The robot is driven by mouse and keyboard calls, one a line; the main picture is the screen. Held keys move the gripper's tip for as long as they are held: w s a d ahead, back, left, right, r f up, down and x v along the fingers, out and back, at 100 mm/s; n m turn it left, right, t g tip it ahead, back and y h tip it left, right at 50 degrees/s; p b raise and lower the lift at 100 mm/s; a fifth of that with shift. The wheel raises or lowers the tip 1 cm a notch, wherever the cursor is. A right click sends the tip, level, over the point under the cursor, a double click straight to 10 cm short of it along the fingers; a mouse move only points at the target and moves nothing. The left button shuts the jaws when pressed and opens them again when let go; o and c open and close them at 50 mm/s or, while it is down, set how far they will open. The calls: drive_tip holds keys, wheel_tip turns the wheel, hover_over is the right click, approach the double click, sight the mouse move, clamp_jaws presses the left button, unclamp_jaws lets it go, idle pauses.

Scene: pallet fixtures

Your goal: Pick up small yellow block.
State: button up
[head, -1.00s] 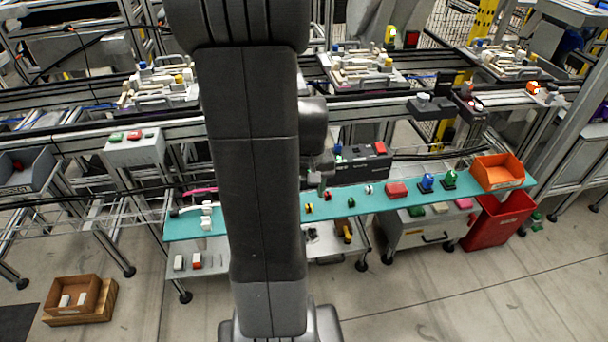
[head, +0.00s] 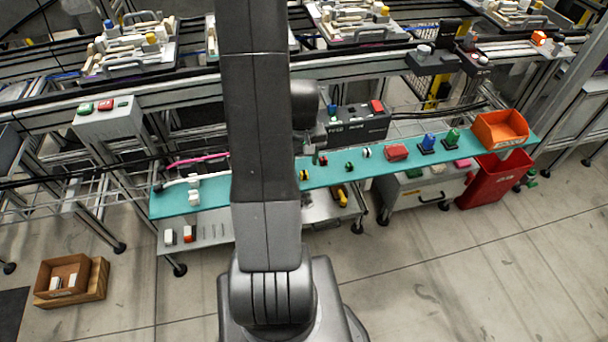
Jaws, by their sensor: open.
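A small yellow block (head: 304,175) with dark parts lies on the teal shelf (head: 215,197), just right of my arm in the head view. My gripper (head: 315,158) is small and partly hidden behind my arm. It hangs over the shelf's back edge, close above and behind the yellow block, and is open. I see no object between its fingers.
Along the shelf to the right are several small parts, a red block (head: 396,152), a blue piece (head: 428,141), a green piece (head: 452,136) and an orange bin (head: 500,129). A dark control box (head: 357,126) stands behind. White fittings (head: 194,187) lie at left.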

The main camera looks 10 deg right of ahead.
sight(304, 173)
drive_tip(key=shift+d+f, duration=0.1)
drive_tip(key=shift+f, duration=2.5)
clamp_jaws()
